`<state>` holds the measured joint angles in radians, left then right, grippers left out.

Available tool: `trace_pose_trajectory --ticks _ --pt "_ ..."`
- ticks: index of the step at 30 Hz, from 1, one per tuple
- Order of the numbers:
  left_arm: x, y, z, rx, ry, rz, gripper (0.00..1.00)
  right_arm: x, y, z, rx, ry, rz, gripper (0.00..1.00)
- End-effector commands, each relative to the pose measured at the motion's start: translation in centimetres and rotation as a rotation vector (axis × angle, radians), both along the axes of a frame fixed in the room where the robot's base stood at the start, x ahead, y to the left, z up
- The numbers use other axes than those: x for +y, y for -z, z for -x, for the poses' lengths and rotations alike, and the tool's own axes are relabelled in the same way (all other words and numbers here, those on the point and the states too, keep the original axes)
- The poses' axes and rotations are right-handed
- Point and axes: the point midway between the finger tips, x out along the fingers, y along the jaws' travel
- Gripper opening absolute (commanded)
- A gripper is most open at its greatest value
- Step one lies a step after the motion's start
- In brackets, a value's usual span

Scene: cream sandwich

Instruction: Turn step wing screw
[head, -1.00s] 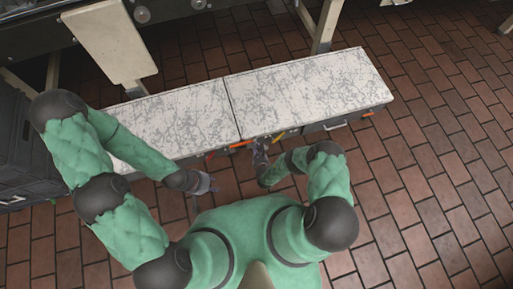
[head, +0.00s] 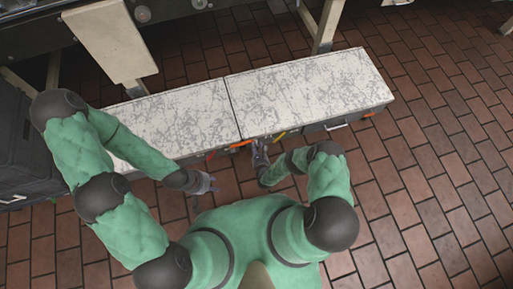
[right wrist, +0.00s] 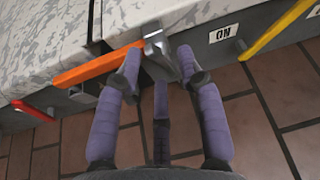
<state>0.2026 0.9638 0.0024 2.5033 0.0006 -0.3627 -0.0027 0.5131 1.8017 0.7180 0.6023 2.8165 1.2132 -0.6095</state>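The step (head: 310,88) is a long, speckled white-and-grey bench in two sections, with a seam between them. In the right wrist view a small grey metal piece, seemingly the wing screw (right wrist: 153,40), sits at the front edge by the seam. My right gripper (right wrist: 160,68) has its purple-grey fingers around this piece, one on each side and one below. Whether they press on it I cannot tell. In the head view my right gripper (head: 260,155) is at the step's front edge. My left gripper (head: 206,185) is in front of the left section, empty, its fingers spread.
An orange lever (right wrist: 95,68) is left of the screw and a yellow lever (right wrist: 277,33) right of it, beside an ON label (right wrist: 223,34). A black crate (head: 30,150) stands at the left. Brick floor (head: 440,180) is clear at the right.

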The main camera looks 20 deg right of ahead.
Motion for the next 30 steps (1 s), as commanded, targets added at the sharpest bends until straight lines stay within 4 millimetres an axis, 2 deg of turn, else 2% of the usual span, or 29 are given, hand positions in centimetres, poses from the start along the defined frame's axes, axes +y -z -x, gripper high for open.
trace_pose_trajectory --ticks 5,18,24,30 --pt "0.0 0.0 0.0 0.000 0.000 0.000 0.40 0.1 -0.6 1.7 0.003 0.001 -0.002 0.39" --pt "0.0 0.0 0.0 0.000 0.000 0.000 0.40 0.5 -3.6 9.2 0.003 0.001 -0.002 0.39" --pt "0.0 0.0 0.0 0.000 0.000 0.000 0.40 0.6 -4.3 10.7 0.001 -0.001 0.000 0.39" --pt "0.0 0.0 0.0 0.000 0.000 0.000 0.40 0.7 -4.4 10.9 -0.001 -0.001 0.001 0.39"
